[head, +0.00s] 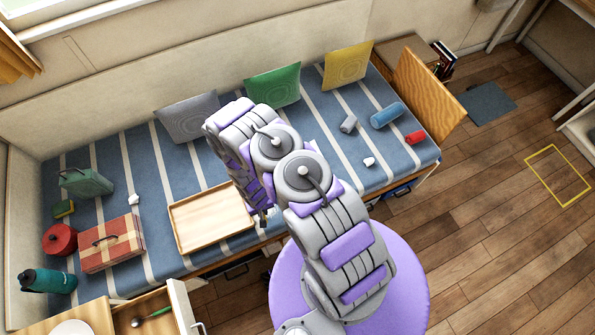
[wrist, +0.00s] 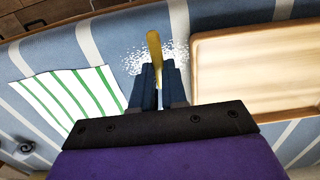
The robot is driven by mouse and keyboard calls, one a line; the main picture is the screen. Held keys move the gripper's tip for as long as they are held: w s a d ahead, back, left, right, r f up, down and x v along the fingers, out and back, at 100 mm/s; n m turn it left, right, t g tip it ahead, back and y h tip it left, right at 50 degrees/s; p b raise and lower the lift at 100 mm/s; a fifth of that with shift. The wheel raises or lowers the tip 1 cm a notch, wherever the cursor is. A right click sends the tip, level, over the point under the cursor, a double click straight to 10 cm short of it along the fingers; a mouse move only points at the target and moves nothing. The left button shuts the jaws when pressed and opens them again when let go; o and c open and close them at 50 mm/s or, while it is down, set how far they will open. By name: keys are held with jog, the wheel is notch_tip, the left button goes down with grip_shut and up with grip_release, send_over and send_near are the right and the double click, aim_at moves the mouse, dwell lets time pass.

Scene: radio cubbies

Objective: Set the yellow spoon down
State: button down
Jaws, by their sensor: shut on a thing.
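The yellow spoon (wrist: 154,46) shows in the wrist view as a narrow yellow piece standing up from between the fingertips. My gripper (wrist: 158,76) is shut on it, above the blue-and-white striped bed cover (wrist: 105,35). A patch of white specks (wrist: 178,52) lies on the cover behind the spoon. I cannot tell how high the spoon is above the cover. In the head view my arm hides most of this spot, and I cannot make out the spoon there.
A wooden tray (head: 178,229) lies left of my arm. A green-striped white cloth (wrist: 72,103) shows in the wrist view. A red-and-cream case (head: 111,254) and a teal bottle (head: 48,281) stand at the left. An open drawer (head: 183,307) below holds a green spoon (head: 153,317).

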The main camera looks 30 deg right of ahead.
jog(key=s+f, duration=0.2)
jog(key=s, duration=0.1)
jog(key=shift+a+f, duration=0.3)
jog(key=shift+f, duration=0.1)
jog(key=w+b, duration=0.1)
jog(key=w, duration=0.4)
jog(key=w+f+b, duration=0.1)
jog(key=w+b, duration=0.1)
jog(key=w, duration=0.3)
jog(key=w+b, duration=0.1)
jog(key=w, duration=0.4)
jog(key=shift+w+a+f, duration=0.15)
jog(key=shift+w+f, duration=0.1)
jog(key=shift+w, duration=0.15)
notch_tip(320, 180, down, 4)
jog(key=shift+r+b, duration=0.2)
jog(key=shift+b, duration=0.75)
jog(key=c, duration=1.4)
grip_release()
jog(key=shift+c, duration=0.2)
